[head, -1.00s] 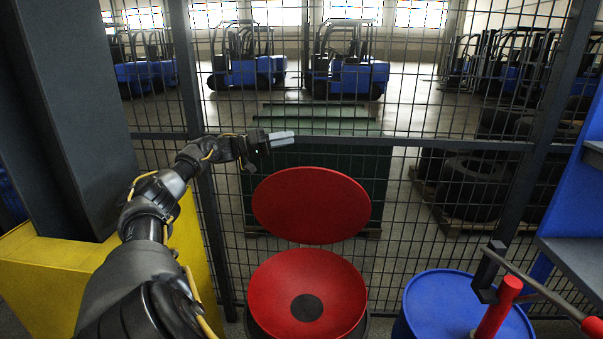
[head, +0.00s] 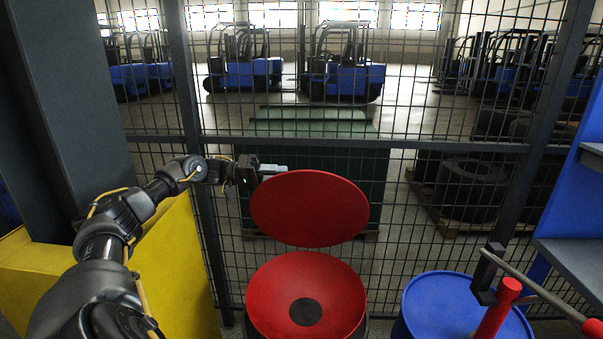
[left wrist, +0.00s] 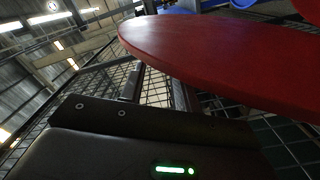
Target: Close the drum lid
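The red round drum lid (head: 310,208) stands raised and tilted above and behind the open red drum (head: 340,290), whose bowl-like inside with a dark round centre shows. My left gripper (head: 272,170) is at the lid's upper left edge, its pale fingers pointing right, close to the rim and seemingly behind it. I cannot tell whether it touches. The lid (left wrist: 230,60) also fills the upper right of the left wrist view, close to the gripper. Whether the fingers are apart is unclear. My right gripper is not in view.
A wire mesh fence (head: 400,143) stands behind the drum. A yellow block (head: 180,270) and dark column stand at the left.

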